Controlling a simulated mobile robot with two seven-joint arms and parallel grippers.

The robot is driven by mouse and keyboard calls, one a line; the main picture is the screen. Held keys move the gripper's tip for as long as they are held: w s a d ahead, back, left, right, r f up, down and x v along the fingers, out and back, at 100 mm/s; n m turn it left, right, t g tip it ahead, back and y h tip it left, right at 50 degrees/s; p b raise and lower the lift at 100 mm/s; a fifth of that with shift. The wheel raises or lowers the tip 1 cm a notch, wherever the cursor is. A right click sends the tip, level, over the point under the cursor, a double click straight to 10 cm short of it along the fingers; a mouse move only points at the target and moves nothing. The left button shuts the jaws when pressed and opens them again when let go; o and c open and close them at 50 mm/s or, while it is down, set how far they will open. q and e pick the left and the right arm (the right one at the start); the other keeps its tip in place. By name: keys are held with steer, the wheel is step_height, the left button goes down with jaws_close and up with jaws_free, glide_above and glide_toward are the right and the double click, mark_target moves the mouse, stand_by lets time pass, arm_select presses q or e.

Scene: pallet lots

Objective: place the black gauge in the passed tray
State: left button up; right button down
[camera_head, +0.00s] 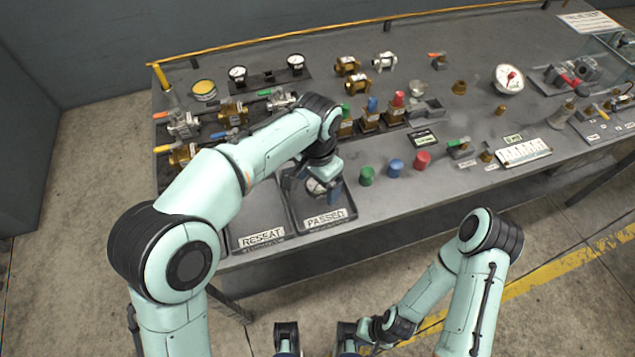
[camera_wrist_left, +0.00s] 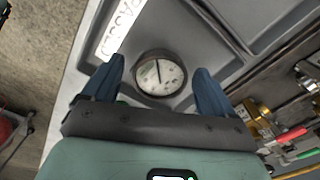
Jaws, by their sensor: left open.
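The black gauge (camera_wrist_left: 160,73), with a white round dial and dark rim, lies face up in the passed tray (camera_head: 324,219). Its dial also shows partly in the head view (camera_head: 316,186), below my left gripper. In the left wrist view the tray's white label (camera_wrist_left: 121,27) is beside the gauge. My left gripper (camera_wrist_left: 160,85) is open, with one blue finger on each side of the gauge and gaps between fingers and rim. My right gripper (camera_head: 318,335) is low in front of the table, its fingers apart and nothing visible between them.
The reseat tray (camera_head: 258,240) is left of the passed tray, partly behind my left arm. Green, blue and red caps (camera_head: 395,167) stand to the right. Two gauges sit on a dark rack (camera_head: 266,78) at the back. Several valves (camera_head: 180,125) crowd the left side.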

arm_select(q)
step_height(320, 180, up, 11)
steer(key=p, duration=0.2)
stand_by(0.6)
